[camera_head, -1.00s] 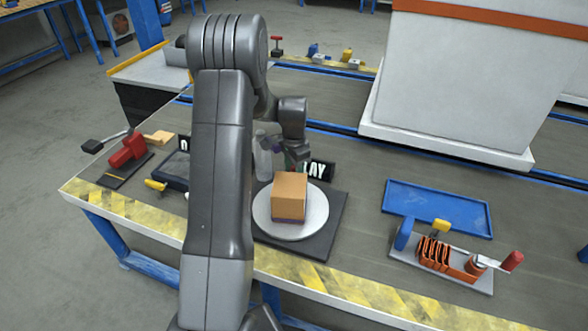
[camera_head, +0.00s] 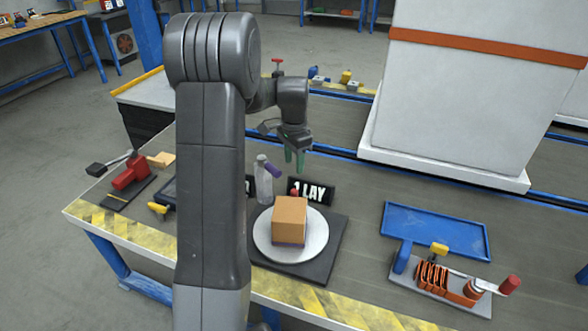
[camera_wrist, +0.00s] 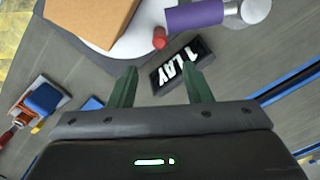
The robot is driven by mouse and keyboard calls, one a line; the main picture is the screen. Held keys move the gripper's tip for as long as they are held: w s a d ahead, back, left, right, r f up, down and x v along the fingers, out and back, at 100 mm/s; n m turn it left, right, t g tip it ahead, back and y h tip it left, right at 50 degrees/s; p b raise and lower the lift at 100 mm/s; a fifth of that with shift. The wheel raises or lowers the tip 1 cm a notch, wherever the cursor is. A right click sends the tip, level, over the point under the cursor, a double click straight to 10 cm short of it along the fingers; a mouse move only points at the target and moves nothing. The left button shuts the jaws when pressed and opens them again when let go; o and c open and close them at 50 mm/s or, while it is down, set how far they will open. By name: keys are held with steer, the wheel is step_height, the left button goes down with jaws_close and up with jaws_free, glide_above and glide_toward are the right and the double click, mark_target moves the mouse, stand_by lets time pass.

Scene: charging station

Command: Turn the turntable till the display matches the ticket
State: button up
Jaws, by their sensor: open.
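The turntable (camera_head: 262,240) is a round white disc on a dark square base. A small red knob (camera_head: 294,192) shows at the disc's far edge, and in the wrist view (camera_wrist: 160,38). Behind it stands a black display sign (camera_head: 318,193) reading "1 LAY", also in the wrist view (camera_wrist: 172,79). My gripper (camera_head: 294,170), with green fingers, is open and empty above the sign and apart from the turntable. In the wrist view its fingers (camera_wrist: 160,88) straddle the sign's image. My arm partly hides a second sign (camera_head: 250,186).
A blue tray (camera_head: 436,228) and an orange coil fixture (camera_head: 434,279) lie at right. A large white block (camera_head: 450,110) stands behind. A red clamp (camera_head: 130,172) is at left.

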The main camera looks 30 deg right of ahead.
steer(key=shift+r, duration=0.3)
